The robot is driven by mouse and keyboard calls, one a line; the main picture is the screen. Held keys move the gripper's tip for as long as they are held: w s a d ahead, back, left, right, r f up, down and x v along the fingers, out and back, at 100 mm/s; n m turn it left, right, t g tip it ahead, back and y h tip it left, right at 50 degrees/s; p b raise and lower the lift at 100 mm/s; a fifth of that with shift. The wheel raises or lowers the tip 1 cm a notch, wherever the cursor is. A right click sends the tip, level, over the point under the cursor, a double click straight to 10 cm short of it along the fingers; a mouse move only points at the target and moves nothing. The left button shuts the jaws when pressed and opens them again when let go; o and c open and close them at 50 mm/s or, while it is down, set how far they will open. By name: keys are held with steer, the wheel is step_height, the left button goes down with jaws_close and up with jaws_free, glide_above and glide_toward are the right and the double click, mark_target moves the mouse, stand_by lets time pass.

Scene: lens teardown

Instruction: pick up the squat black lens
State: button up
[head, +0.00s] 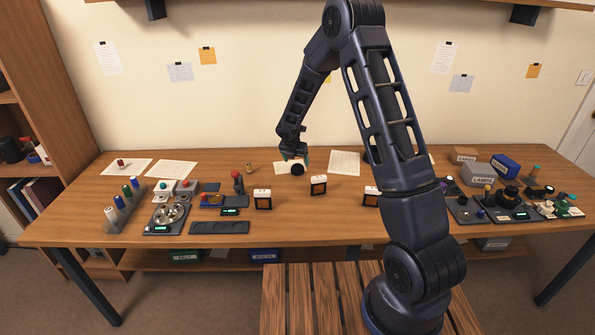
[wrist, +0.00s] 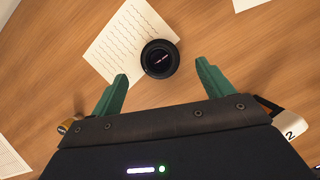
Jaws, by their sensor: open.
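The squat black lens (wrist: 160,59) stands on the table in the wrist view, overlapping the lower right edge of a sheet of paper. In the head view the lens (head: 297,169) sits near the middle of the table, just below my gripper (head: 294,157). In the wrist view my gripper (wrist: 162,88) is open, its two green fingers spread wide apart with nothing between the tips. The lens lies beyond the fingertips, roughly centred between them. I cannot tell the height of the fingers above the table.
A white numbered block (wrist: 290,127) is near the right finger in the wrist view. Small framed blocks (head: 319,186) stand in front of the lens in the head view.

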mark_target(297, 167)
steer(key=shift+x, duration=2.75)
steer(key=shift+s+a+f, duration=0.1)
steer(key=shift+s+a, duration=0.05)
steer(key=shift+s, duration=0.05)
steer(key=shift+c, duration=0.4)
steer(key=c, duration=1)
